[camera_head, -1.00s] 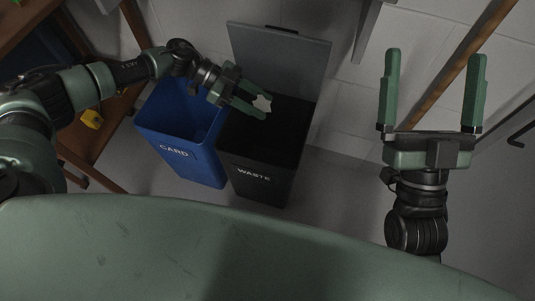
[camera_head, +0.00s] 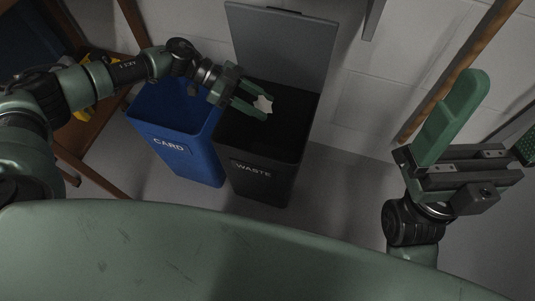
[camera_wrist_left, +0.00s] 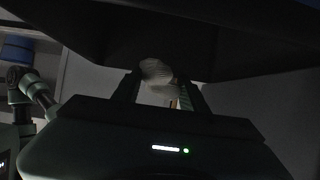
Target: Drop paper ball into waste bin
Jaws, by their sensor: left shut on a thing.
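The white paper ball (camera_head: 263,103) is held between the green fingers of my left gripper (camera_head: 257,105), over the opening of the black waste bin (camera_head: 250,172). The ball also shows in the left wrist view (camera_wrist_left: 157,72) between the two fingers, in dim light. The bin is labelled WASTE and its grey lid (camera_head: 282,45) stands raised at the back. My right gripper (camera_head: 497,117) is at the right of the head view, turned on its side. Its fingers are wide apart and nothing shows between them; one is partly cut off by the picture edge.
A blue bin (camera_head: 174,142) labelled CARD stands open, directly left of the waste bin. A brown wooden shelf frame (camera_head: 95,168) is at the left. A wooden pole (camera_head: 455,75) leans at the right. Grey floor is free right of the waste bin.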

